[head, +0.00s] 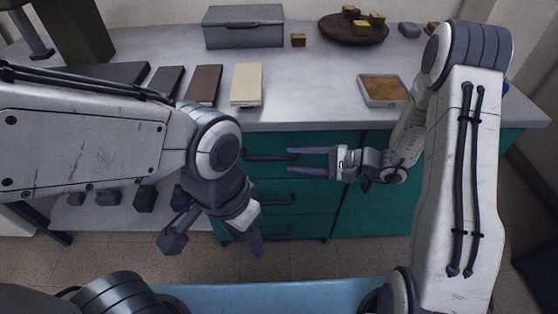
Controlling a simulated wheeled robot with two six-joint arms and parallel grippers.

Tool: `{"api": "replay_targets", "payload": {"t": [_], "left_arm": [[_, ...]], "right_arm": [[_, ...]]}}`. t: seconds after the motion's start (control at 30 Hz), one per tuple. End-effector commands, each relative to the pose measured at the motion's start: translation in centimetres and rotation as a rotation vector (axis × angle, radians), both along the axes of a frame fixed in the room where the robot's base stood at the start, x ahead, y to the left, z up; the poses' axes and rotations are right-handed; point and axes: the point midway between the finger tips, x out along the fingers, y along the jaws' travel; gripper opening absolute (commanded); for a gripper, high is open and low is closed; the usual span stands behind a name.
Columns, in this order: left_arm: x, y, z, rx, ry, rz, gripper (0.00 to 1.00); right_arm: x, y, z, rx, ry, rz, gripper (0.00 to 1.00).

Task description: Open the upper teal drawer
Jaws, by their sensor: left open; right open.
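The upper teal drawer (264,173) is under the front edge of the counter and looks closed, with a dark bar handle (262,156). My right gripper (290,160) is open, its two purple-grey fingers pointing left at the right end of this handle. The upper finger overlaps the handle's end in the picture; I cannot tell whether they touch. My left gripper (255,240) hangs low in front of the cabinet, pointing down, away from the upper handle. Its fingers are partly hidden by its own wrist.
More teal drawers with dark handles (277,200) lie below. On the counter (310,85) are several books (246,85), a grey box (243,27), a tray (383,89) and a round dark board (345,34) with gold cubes. Dark blocks (145,198) sit on a low shelf at left.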

Motion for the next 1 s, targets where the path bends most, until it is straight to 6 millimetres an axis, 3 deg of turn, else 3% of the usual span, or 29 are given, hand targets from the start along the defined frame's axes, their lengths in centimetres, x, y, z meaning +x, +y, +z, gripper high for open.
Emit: {"api": "replay_targets", "payload": {"t": [0.1, 0.3, 0.67, 0.73, 0.8, 1.0], "left_arm": [[0.0, 0.0, -0.4, 0.000, 0.000, 0.000, 0.50], [0.0, 0.0, -0.6, 0.000, 0.000, 0.000, 0.50], [0.0, 0.0, -0.6, 0.000, 0.000, 0.000, 0.50], [0.0, 0.0, -0.6, 0.000, 0.000, 0.000, 0.50], [0.0, 0.0, -0.6, 0.000, 0.000, 0.000, 0.50], [0.0, 0.0, -0.6, 0.000, 0.000, 0.000, 0.50]], "right_arm": [[0.6, 2.2, -0.6, -0.001, 0.001, 0.006, 0.47], [1.4, 4.5, -1.1, -0.001, 0.001, 0.006, 0.47], [1.6, 5.2, -1.1, 0.000, 0.001, 0.005, 0.47], [1.6, 5.2, -1.1, 0.000, 0.001, 0.005, 0.28], [1.6, 5.2, -1.1, 0.000, 0.001, 0.005, 0.01], [1.6, 5.2, -1.1, -0.001, 0.002, 0.005, 0.00]]}}
